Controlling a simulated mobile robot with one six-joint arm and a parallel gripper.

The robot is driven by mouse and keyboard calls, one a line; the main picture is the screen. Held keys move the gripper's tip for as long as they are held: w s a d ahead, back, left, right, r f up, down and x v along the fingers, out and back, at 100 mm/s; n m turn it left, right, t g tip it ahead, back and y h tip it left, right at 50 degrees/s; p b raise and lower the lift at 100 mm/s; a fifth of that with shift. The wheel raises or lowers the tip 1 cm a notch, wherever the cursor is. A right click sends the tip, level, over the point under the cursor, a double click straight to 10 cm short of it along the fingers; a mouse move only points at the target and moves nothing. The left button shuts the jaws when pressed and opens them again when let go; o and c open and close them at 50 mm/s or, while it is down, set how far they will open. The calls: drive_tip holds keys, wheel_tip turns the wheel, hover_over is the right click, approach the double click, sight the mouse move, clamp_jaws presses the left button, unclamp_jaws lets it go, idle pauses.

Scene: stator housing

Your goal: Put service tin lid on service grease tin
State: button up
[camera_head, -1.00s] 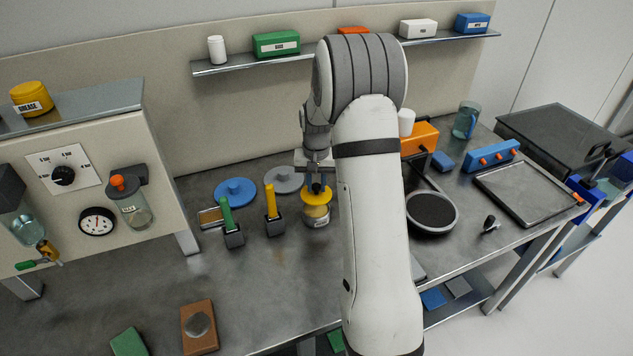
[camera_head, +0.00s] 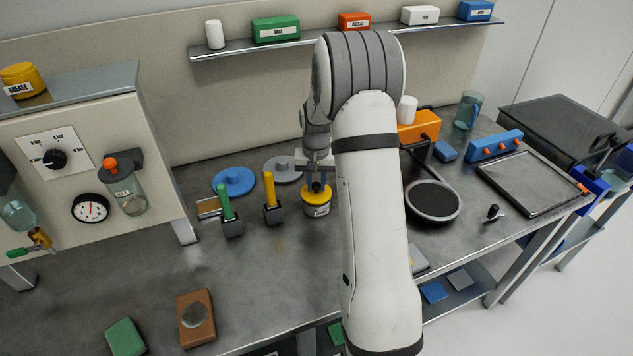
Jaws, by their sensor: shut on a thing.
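The service grease tin (camera_head: 316,209) stands upright on the steel bench, a short metal-coloured tin with a pale label, just left of my forearm. The yellow service tin lid (camera_head: 316,194) lies over the tin's top. I cannot tell whether it is fully seated. My gripper (camera_head: 316,187) points down from above and its jaws are shut on the lid's knob. The gripper hides part of the lid's middle.
Stands with a green handle (camera_head: 225,205) and a yellow handle (camera_head: 269,189) are close on the left. A blue disc (camera_head: 233,181) and a grey disc (camera_head: 281,168) lie behind. A black round pad (camera_head: 433,200) is on the right.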

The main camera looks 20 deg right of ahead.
drive_tip(key=shift+f+b, duration=0.5)
drive_tip(key=shift+f, duration=0.25)
drive_tip(key=o, duration=1)
drive_tip(key=shift+o, duration=0.2)
drive_tip(key=shift+r+b, duration=0.5)
drive_tip(key=shift+r, duration=3.45)
